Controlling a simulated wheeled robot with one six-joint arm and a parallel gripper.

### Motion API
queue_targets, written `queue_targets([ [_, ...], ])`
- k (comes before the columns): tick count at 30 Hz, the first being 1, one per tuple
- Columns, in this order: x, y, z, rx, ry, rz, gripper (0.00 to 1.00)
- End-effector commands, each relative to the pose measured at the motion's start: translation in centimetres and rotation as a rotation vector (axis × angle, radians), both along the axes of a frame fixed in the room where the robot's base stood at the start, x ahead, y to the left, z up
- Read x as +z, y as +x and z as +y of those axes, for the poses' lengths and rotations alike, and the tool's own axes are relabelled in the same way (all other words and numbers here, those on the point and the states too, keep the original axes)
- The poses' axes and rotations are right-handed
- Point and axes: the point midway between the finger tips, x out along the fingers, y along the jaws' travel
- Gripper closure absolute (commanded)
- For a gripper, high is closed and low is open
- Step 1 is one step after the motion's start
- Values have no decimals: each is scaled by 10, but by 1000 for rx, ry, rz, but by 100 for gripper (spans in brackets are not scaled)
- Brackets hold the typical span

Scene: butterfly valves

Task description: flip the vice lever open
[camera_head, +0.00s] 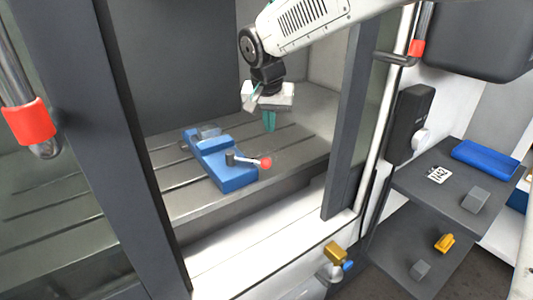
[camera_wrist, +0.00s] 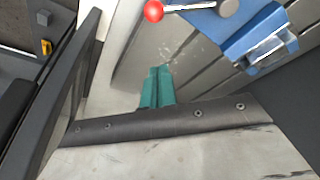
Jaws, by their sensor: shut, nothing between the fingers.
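A blue vice (camera_head: 219,163) is on the slotted machine bed. Its lever (camera_head: 249,160) is a short metal rod on a dark pivot, with a red ball knob (camera_head: 266,163) at its right end. In the wrist view the lever (camera_wrist: 190,7) and red knob (camera_wrist: 154,11) are at the top, beside the blue vice body (camera_wrist: 256,35). My gripper (camera_head: 269,121) has green fingers, shut and empty. It hangs above the bed, behind the knob in the head view, apart from the lever. The fingers also show in the wrist view (camera_wrist: 159,73).
Dark door frames (camera_head: 347,130) bound the machine opening at left and right. A front sill (camera_head: 255,235) lies below the bed. Outside at right, a shelf (camera_head: 425,190) holds a blue tray (camera_head: 485,158) and a grey block (camera_head: 475,199). The bed right of the vice is clear.

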Motion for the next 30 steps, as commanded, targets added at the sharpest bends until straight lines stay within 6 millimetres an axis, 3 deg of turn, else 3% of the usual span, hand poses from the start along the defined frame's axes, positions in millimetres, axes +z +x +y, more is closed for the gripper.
queue_targets([
  [11, -2, 3, 5, -2, 1, -2, 100],
  [16, -13, 6, 4, -2, -1, -1, 100],
  [30, -102, 34, -1, -1, -1, 0, 100],
])
